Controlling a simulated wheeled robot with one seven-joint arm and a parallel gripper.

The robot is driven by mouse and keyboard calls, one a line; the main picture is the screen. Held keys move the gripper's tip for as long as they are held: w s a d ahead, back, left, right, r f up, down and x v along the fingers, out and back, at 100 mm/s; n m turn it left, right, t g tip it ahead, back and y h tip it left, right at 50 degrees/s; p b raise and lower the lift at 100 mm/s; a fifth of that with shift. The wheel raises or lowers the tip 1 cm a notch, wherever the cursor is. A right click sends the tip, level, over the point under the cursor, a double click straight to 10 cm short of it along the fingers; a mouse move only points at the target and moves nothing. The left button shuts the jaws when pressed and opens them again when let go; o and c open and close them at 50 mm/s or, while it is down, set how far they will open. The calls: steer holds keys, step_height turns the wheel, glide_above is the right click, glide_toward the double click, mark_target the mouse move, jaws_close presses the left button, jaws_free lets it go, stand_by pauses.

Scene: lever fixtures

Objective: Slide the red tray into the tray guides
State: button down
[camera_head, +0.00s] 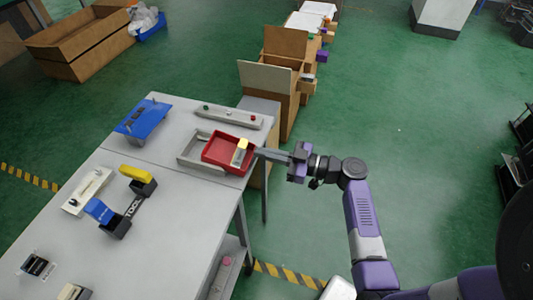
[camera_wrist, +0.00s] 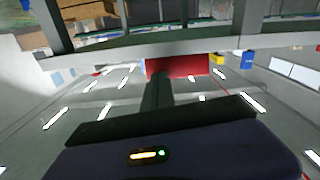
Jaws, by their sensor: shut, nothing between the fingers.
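The red tray (camera_head: 218,153) sits near the right edge of the grey table, with a yellow and white block (camera_head: 240,151) in its right part. The grey tray guides (camera_head: 187,153) lie just left of it; the tray's left part appears to overlap between them. My gripper (camera_head: 259,152) is shut and empty, at the tray's right wall. I cannot tell whether the fingertips touch that wall. In the wrist view my shut fingers (camera_wrist: 157,92) point at the red tray wall (camera_wrist: 180,65), partly covering its lower left.
A grey bar with coloured buttons (camera_head: 228,116) lies behind the tray. A blue plate fixture (camera_head: 144,118), a yellow and blue lever fixture (camera_head: 122,205) and a beige plate (camera_head: 87,192) stand farther left. Cardboard boxes (camera_head: 268,80) stand behind the table.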

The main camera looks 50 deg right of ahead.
mark_target(250, 154)
steer(key=shift+b+x, duration=1.75)
steer(key=shift+x, duration=1.55)
stand_by(0.4)
steer(key=shift+s+d+f, duration=0.1)
steer(key=shift+b+v, duration=0.65)
steer(key=shift+v, duration=0.2)
steer(key=shift+s+d, duration=0.2)
steer(key=shift+s, duration=0.45)
steer(key=b+v, duration=0.1)
steer(key=v, duration=0.6)
steer(key=shift+s+b, duration=0.2)
steer(key=shift+b, duration=0.1)
steer(key=shift+d, duration=0.1)
